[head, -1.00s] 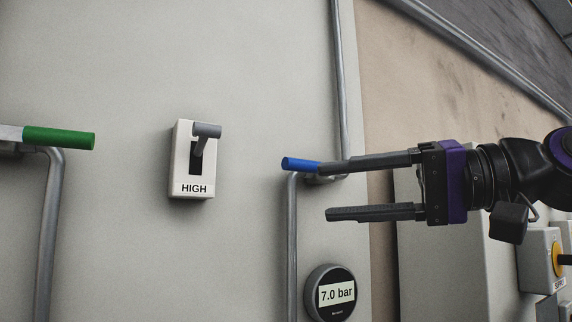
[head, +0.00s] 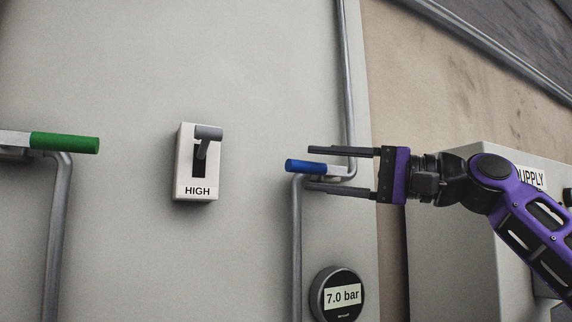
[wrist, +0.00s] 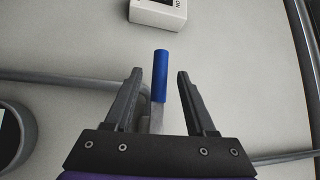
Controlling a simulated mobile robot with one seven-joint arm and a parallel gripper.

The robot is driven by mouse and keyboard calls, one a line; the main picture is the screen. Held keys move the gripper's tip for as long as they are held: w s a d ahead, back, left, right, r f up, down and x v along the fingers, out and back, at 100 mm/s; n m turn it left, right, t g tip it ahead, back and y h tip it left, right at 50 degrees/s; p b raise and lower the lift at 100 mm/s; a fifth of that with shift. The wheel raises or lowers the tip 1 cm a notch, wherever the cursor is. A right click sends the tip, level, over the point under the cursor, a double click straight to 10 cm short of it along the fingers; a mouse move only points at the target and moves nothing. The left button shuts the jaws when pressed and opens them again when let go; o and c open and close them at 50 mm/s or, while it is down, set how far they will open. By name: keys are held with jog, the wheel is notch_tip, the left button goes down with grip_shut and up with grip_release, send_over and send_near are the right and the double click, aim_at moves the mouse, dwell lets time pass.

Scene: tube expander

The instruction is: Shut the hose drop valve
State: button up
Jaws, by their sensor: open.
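A valve with a blue lever handle (head: 306,166) sits on a grey pipe on the pale wall panel. The handle points left, across the line of the pipe, in the head view. A second lever with a green handle (head: 65,142) is at the far left. My gripper (head: 309,168) is open, its fingers reaching left, one above and one below the blue lever's level. In the wrist view the blue handle (wrist: 160,75) points away between the two open fingers, with gaps on both sides. Which valve is the hose drop valve is not labelled in view.
A switch box marked HIGH (head: 197,162) is on the panel between the two levers. A round gauge reading 7.0 bar (head: 338,295) is below the blue lever. A box with a partly hidden label ending UPPLY (head: 470,240) stands right, behind my arm.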

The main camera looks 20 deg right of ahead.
aim_at(286, 165)
jog(key=x, duration=0.6)
jog(key=shift+w+a, duration=0.15)
jog(key=shift+c, duration=0.2)
grip_shut()
dwell(1.1)
